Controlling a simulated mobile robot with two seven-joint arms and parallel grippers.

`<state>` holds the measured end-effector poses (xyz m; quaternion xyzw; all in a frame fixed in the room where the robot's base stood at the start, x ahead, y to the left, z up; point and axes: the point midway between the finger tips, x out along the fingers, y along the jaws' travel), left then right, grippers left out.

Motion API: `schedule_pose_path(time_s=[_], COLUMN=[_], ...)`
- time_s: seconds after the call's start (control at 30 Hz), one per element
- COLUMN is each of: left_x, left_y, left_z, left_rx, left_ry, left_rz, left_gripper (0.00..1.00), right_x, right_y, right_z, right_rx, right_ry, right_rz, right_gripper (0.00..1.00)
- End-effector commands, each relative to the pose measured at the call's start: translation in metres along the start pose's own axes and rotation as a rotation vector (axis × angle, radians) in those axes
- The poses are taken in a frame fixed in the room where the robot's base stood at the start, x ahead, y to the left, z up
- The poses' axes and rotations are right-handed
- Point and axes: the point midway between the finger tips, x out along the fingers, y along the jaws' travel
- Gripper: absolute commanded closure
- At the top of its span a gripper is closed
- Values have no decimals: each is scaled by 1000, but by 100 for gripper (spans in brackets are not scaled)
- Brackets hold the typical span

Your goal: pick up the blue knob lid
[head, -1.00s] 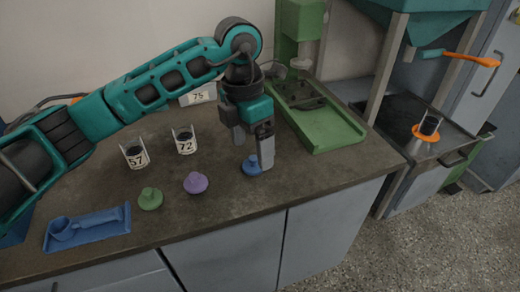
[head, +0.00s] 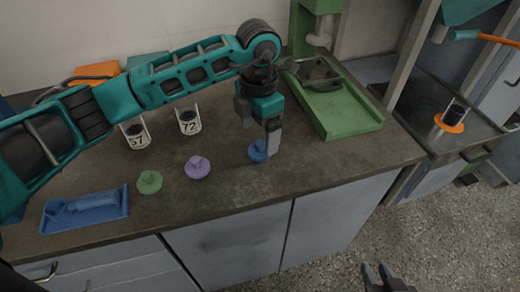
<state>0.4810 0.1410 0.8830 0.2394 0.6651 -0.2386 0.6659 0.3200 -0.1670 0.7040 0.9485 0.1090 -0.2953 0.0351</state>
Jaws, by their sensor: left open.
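The blue knob lid (head: 257,153) lies on the dark bench top near its front edge, at the right end of a row of lids. My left gripper (head: 259,133) is open and points down, just behind and above the lid. Its nearer finger overlaps the right part of the lid in the picture, so I cannot tell if they touch. The lid's knob is partly hidden. My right gripper (head: 380,277) shows only its dark tips at the bottom edge, over the floor, away from the bench.
A purple lid (head: 198,168) and a green lid (head: 149,182) lie left of the blue one. Cups marked 72 (head: 189,121) and 57 (head: 136,133) stand behind. A blue tray (head: 86,222) is at left, a green press (head: 345,117) at right.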

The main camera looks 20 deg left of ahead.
Motion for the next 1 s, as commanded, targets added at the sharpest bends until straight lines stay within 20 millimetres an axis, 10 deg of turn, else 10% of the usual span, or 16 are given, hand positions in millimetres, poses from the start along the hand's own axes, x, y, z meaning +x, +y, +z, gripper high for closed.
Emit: schedule_pose_path(time_s=[0.57, 1.0], left_x=[47, 47], left_y=[-2, -2], left_z=[3, 3], left_rx=[1, 1], left_ry=[0, 0], left_rz=[-1, -1], left_gripper=[13, 55], right_x=[1, 2], right_y=[-1, -1], right_z=[-3, -3], right_rx=[1, 3], right_ry=[8, 8], right_rz=[-2, -2], right_gripper=[70, 70])
